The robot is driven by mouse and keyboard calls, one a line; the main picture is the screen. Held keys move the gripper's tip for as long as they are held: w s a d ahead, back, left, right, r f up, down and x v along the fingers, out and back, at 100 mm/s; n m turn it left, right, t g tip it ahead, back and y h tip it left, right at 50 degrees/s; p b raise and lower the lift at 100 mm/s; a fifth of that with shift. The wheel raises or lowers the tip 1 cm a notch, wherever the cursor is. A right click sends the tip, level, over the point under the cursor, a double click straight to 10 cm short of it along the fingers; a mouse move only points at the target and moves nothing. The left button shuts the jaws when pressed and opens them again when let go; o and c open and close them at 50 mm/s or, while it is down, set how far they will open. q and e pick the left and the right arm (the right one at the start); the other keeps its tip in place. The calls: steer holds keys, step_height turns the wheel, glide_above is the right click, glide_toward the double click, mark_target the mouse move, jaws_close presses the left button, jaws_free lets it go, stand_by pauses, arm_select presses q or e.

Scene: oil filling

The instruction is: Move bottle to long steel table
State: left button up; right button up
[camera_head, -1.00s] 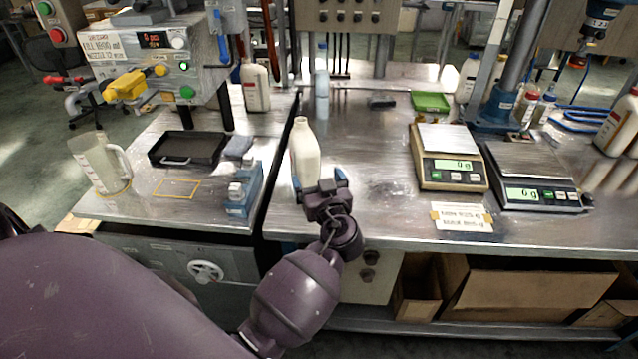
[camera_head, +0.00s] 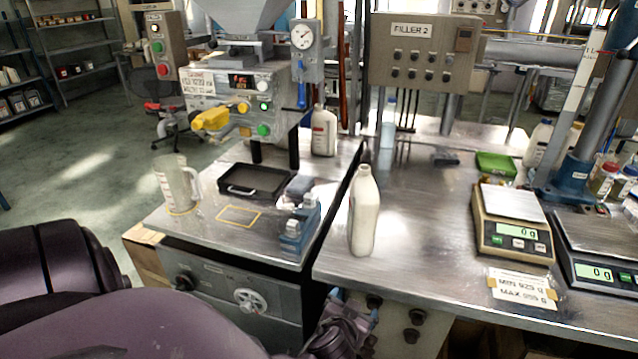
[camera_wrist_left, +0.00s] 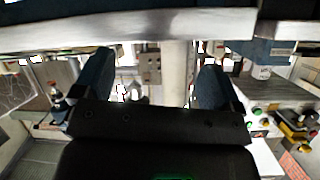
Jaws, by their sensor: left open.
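A white bottle (camera_head: 364,212) stands upright on the long steel table (camera_head: 420,235), near its left edge. Nothing holds it. My left gripper (camera_head: 352,306) is low in front of the table's front edge, below and apart from the bottle, partly cut off by the arm and edge. In the left wrist view, which looks upside down, its two dark fingers (camera_wrist_left: 157,70) are spread with a gap. A pale upright shape, apparently the bottle (camera_wrist_left: 176,78), shows beyond that gap. My right gripper is in no view.
Two scales (camera_head: 512,222) and a label card (camera_head: 522,287) are on the table to the right. A filling machine (camera_head: 235,100), a jug (camera_head: 176,184), a black tray (camera_head: 255,181) and a blue fixture (camera_head: 298,225) are at the left bench. Bare steel surrounds the bottle's right side.

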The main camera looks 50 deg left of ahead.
arm_select(q)
steer(key=s+d+f+m+h, duration=0.2)
steer(key=s+f+h, duration=0.1)
steer(key=s, duration=0.4)
steer(key=s+d+f+m+h, duration=0.1)
steer(key=s+d+f+h, duration=0.1)
steer(key=s, duration=0.5)
steer(key=shift+s+d+f+m+h, duration=0.25)
steer(key=shift+s+f+m+h, duration=0.15)
steer(key=shift+f, duration=0.3)
steer(key=shift+w, duration=0.1)
